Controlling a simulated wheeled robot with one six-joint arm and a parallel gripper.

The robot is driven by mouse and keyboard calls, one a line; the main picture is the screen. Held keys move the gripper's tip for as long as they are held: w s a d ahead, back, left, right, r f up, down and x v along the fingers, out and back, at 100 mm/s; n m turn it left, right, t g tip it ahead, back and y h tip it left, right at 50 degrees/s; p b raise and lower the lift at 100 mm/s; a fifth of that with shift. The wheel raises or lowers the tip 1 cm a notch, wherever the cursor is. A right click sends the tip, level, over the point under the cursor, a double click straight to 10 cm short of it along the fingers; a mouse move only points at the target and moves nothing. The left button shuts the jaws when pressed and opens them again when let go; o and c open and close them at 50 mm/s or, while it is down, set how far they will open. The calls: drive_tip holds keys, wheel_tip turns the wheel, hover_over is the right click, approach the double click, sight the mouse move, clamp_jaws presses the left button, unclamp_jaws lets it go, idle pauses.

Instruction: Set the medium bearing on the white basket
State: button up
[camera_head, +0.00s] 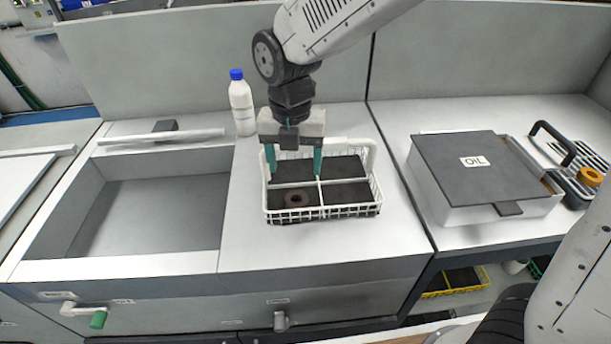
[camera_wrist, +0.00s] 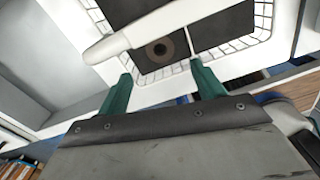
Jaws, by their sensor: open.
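The white basket (camera_head: 330,211) stands on the middle counter, with dark-floored compartments split by white dividers. A dark brown ring, which looks like a bearing (camera_head: 297,199), lies flat in its front-left compartment. The ring also shows in the wrist view (camera_wrist: 160,50), beyond the fingertips. My gripper (camera_head: 294,174) is over the left part of the basket, pointing down, with its two teal fingers apart and nothing between them. In the wrist view the open fingers (camera_wrist: 160,72) frame the basket side, and a thick white bar crosses in front. Whether the fingers touch the basket cannot be told.
A white bottle with a blue cap (camera_head: 242,103) stands behind the basket to the left. A recessed sink-like bay (camera_head: 150,210) is at left. At right are a lidded box marked OIL (camera_head: 480,165) and an orange ring (camera_head: 590,177) on a dark rack. The counter before the basket is clear.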

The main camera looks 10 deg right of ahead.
drive_tip(key=s+d+r+m, duration=0.7)
drive_tip(key=d+r+m, duration=0.2)
drive_tip(key=d+m, duration=0.45)
drive_tip(key=s+d+m, duration=0.3)
drive_tip(key=s+m, duration=0.3)
drive_tip(key=m, duration=0.4)
drive_tip(key=s+d+m+t, duration=0.1)
drive_tip(key=s+d+m, duration=0.3)
drive_tip(key=m, duration=0.6)
drive_tip(key=shift+s+d+f, duration=0.15)
drive_tip(key=shift+s+d, duration=0.15)
drive_tip(key=shift+s, duration=1)
